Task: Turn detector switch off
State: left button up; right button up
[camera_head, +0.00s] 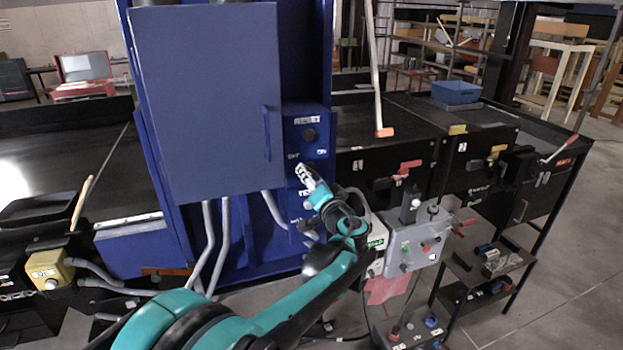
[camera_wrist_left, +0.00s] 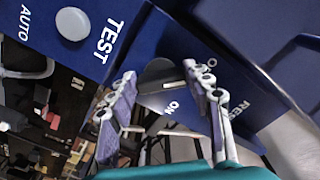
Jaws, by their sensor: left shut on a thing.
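The detector switch (camera_wrist_left: 158,72) is a dark round knob with a light mark, on a blue panel (camera_head: 318,117) with white labels. My right gripper is in neither view.
A blue cabinet door (camera_head: 205,100) with a handle stands left of the panel. A grey round button (camera_wrist_left: 73,23) is near the "TEST" label. A grey control box (camera_head: 415,245) stands to the right of my left arm. Grey conduits (camera_head: 207,245) run below the cabinet.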

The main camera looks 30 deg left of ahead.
pick_arm(q)
jog(key=shift+f, duration=0.1)
jog(key=o, duration=1.2)
jog(key=shift+c, duration=0.2)
jog(key=v, duration=1.2)
